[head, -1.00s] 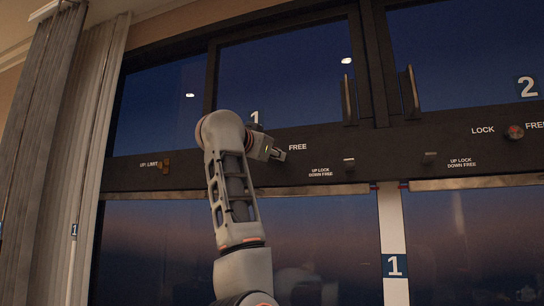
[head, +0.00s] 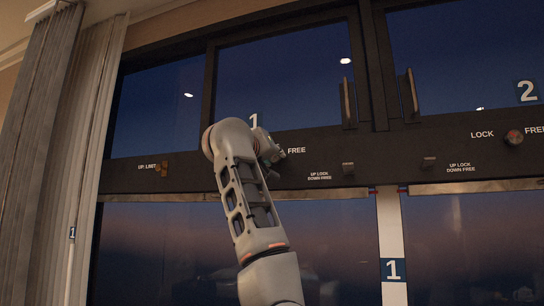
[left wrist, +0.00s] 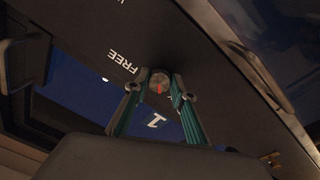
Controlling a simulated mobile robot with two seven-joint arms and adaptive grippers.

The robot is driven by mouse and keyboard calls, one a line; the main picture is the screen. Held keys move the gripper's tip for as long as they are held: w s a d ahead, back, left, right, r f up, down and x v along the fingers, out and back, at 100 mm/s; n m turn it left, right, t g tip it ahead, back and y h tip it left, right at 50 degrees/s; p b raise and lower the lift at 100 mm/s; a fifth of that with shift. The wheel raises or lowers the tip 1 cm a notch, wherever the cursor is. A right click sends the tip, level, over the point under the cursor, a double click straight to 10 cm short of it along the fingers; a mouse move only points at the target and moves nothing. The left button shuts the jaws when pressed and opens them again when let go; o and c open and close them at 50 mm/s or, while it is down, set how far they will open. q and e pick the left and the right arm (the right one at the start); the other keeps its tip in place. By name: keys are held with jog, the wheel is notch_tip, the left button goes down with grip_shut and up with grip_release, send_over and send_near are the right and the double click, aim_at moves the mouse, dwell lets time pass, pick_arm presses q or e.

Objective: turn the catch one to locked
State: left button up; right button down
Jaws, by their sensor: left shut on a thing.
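Catch one is a small round grey knob (left wrist: 158,78) with a red mark, on the dark window rail by the FREE label. In the left wrist view it sits between the fingertips of my left gripper (left wrist: 160,86), which is shut on it, one teal-linked finger on each side. The red mark points roughly along the picture's vertical, towards the gripper's palm. In the head view my left gripper (head: 275,156) is at the rail just left of the FREE label; it and the arm hide the knob and any LOCK label. My right gripper is not in view.
Catch two (head: 514,137) is a similar knob between LOCK and FREE at the right. Small latches (head: 348,168) and (head: 429,162) sit lower on the rail. Upright handles (head: 348,103) stand out from the upper panes.

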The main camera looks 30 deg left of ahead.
pick_arm(q)
jog(key=shift+n, duration=0.5)
jog(key=o, duration=1.1)
jog(key=shift+r, duration=0.1)
notch_tip(320, 180, up, 10)
jog(key=shift+f, duration=0.1)
jog(key=shift+f, duration=0.1)
dwell(0.4)
